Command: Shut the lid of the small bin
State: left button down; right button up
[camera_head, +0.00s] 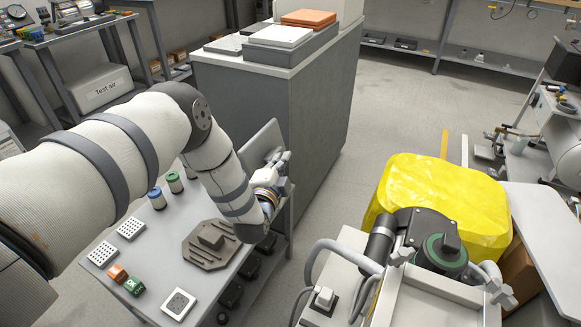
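My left arm comes in from the left, and its gripper (281,160) is at the right back corner of the grey worktable (152,243). An upright grey panel (259,146), which looks like the raised lid of the small bin, stands just behind and left of the gripper. The bin's body is hidden behind my forearm and wrist. The fingers are small and seen at an angle; I cannot tell whether they touch the panel or how far apart they are. My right gripper is not in view.
A tall grey cabinet (285,100) stands close behind the gripper. A compressor (436,246) and yellow-covered box (440,190) are at right.

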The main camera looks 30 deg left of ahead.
aim_at(248, 151)
pick_arm(q)
jog(key=a+n, duration=0.1)
jog(key=a+r+n+p, duration=0.1)
jog(key=a+n, duration=0.1)
jog(key=a+n+h, duration=0.1)
jog(key=a, duration=0.1)
jog(key=shift+s+a+r+n+g, duration=0.15)
jog(key=shift+a+n+g, duration=0.05)
jog(key=shift+n+g, duration=0.2)
jog(key=a+f+n+h+b, duration=0.1)
jog(key=a+f+n, duration=0.2)
jog(key=a, duration=0.4)
jog(key=shift+s+a+f+n+g+h+b, duration=0.2)
jog(key=shift+s+n+g+h+b, duration=0.15)
jog(key=shift+n, duration=0.45)
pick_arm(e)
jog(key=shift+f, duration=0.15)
pick_arm(q)
jog(key=shift+w, duration=0.1)
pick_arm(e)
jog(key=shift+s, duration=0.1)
